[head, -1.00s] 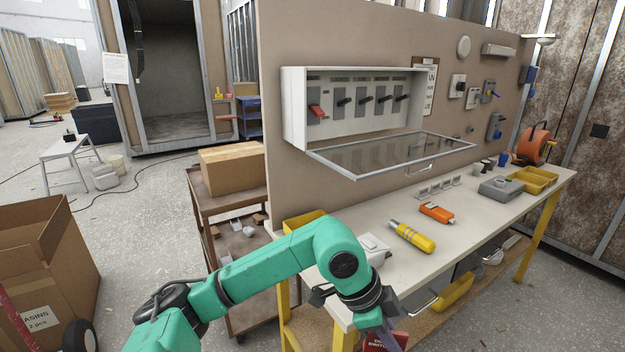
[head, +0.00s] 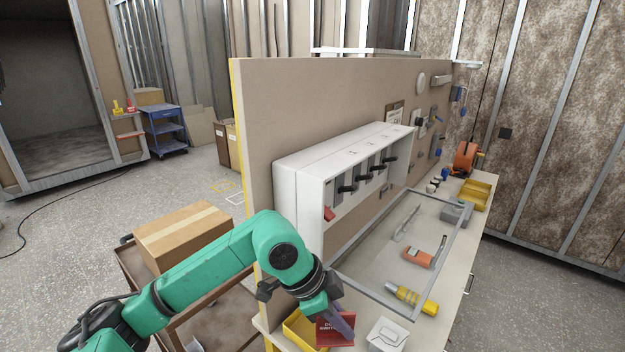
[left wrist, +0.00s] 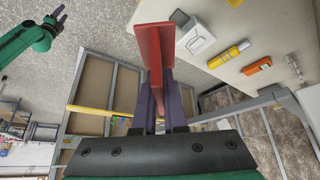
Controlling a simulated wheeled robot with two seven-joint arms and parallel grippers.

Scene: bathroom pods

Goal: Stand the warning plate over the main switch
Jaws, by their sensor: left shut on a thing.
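My left gripper (head: 341,318) is shut on the red warning plate (head: 330,332), which has white lettering. In the left wrist view the plate (left wrist: 154,45) stands out from between the purple fingers (left wrist: 158,95). The plate is below the open white switch cabinet (head: 300,190), apart from it, near the bench's near end. The main switch, with a red handle (head: 329,213), is at the cabinet's near end, partly hidden by the cabinet side. My right gripper (left wrist: 57,15) shows small in the left wrist view; its jaws are unclear.
The cabinet's framed clear cover (head: 375,300) hangs open over the bench. A yellow tray (head: 300,330), a white box (head: 388,335), a yellow tool (head: 412,297) and an orange meter (head: 424,258) are around it. A cart with a carton (head: 183,235) stands left of the panel.

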